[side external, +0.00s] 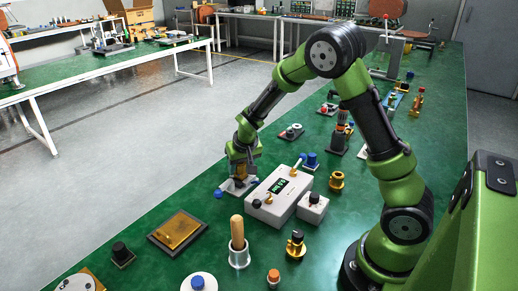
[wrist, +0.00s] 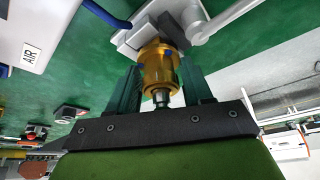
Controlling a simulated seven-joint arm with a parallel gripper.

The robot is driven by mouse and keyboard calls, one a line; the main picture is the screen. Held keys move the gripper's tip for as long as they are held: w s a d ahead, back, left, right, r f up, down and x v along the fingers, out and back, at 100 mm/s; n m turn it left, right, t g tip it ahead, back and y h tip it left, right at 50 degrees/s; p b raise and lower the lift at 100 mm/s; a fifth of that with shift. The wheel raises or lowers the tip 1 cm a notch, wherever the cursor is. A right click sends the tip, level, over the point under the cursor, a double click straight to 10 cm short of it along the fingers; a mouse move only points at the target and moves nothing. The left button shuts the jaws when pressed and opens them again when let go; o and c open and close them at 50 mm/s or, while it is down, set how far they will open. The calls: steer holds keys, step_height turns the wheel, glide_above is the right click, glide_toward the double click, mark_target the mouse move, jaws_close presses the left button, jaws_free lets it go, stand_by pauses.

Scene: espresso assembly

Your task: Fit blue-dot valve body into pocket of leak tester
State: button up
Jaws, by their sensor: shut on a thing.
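My gripper (side external: 241,166) is low over the table, its fingers pointing down at a small light fixture (side external: 224,186) beside the white box with a green display (side external: 278,198). In the wrist view, my gripper (wrist: 160,82) is shut on a brass valve body (wrist: 160,66), with dark green fingers on both sides. A small blue mark shows on the brass. The far end of the body is at the grey-white fixture (wrist: 132,42), which has a blue hose beside it. The pocket is hidden behind the body, so I cannot tell how far in it sits.
A small white box with a black knob (side external: 312,207) stands right of the display box. A wooden-handled tool (side external: 237,235) stands in front, near a brass plate (side external: 178,231). Brass fittings (side external: 336,181) stand to the right. A white box marked AIR (wrist: 32,52) is close by.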

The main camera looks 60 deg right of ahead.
steer(key=o, duration=1.3)
steer(key=shift+o, duration=0.2)
steer(key=v, duration=1.7)
steer(key=s+a+r+n+t+y, duration=0.1)
steer(key=s+a+r+y, duration=0.1)
steer(key=s+a, duration=0.3)
steer(key=s+a+r+n+t+y, duration=0.1)
steer(key=s+a, duration=0.3)
steer(key=s, duration=0.7)
steer(key=shift+s+a+r+t+y, duration=0.25)
steer(key=shift+a+r+t+y, duration=0.15)
steer(key=shift+r+t+y, duration=0.3)
steer(key=shift+r, duration=0.1)
